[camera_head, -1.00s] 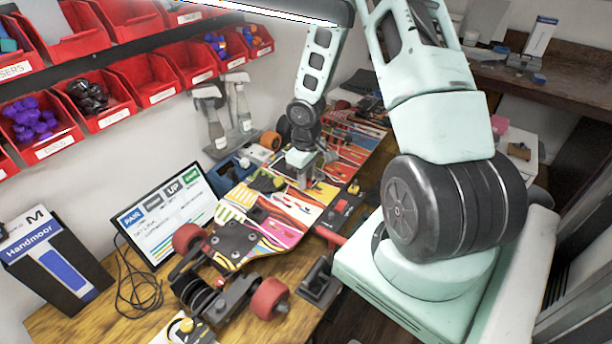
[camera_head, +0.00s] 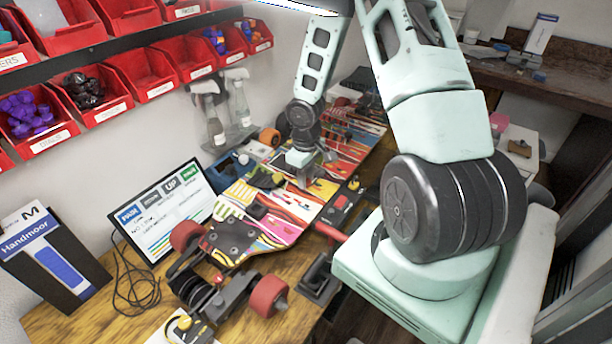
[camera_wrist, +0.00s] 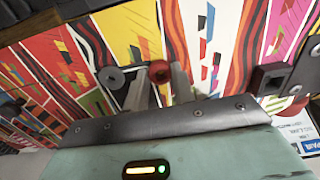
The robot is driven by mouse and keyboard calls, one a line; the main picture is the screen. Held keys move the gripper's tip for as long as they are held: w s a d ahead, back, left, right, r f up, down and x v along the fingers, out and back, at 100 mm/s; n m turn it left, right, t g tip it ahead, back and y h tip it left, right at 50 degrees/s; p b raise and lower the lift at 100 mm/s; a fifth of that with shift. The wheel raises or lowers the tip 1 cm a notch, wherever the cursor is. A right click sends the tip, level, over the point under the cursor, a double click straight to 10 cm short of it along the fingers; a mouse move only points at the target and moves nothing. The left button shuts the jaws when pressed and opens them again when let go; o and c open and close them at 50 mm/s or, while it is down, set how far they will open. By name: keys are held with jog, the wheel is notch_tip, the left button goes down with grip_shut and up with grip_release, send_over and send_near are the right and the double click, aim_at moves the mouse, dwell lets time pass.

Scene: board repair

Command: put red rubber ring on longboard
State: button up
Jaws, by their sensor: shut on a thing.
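The longboard (camera_head: 284,228) has a bright multicoloured pattern and lies lengthwise on the wooden bench. Its patterned surface fills the upper part of the wrist view (camera_wrist: 60,62). My gripper (camera_head: 304,182) is over the middle of the board, pointing down. In the wrist view my gripper (camera_wrist: 160,84) is shut on the small red rubber ring (camera_wrist: 159,71), which shows at the fingertips in front of the board. I cannot tell whether the ring touches the board. In the head view the ring is too small to make out.
A truck with red wheels (camera_head: 268,296) lies at the board's near end. A monitor (camera_head: 160,215) and a Handmoor box (camera_head: 50,255) stand at left. Spray bottles (camera_head: 240,105) stand behind. Red bins (camera_head: 95,100) line the wall. A small dark round part (camera_wrist: 111,78) is left of my fingers.

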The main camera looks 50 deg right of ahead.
jog(key=shift+f, duration=0.35)
dwell(0.4)
jog(key=o, duration=0.9)
jog(key=shift+c, duration=0.9)
notch_tip(320, 180, up, 8)
jog(key=p, duration=0.6)
jog(key=shift+f+p, duration=0.2)
jog(key=shift+p, duration=0.15)
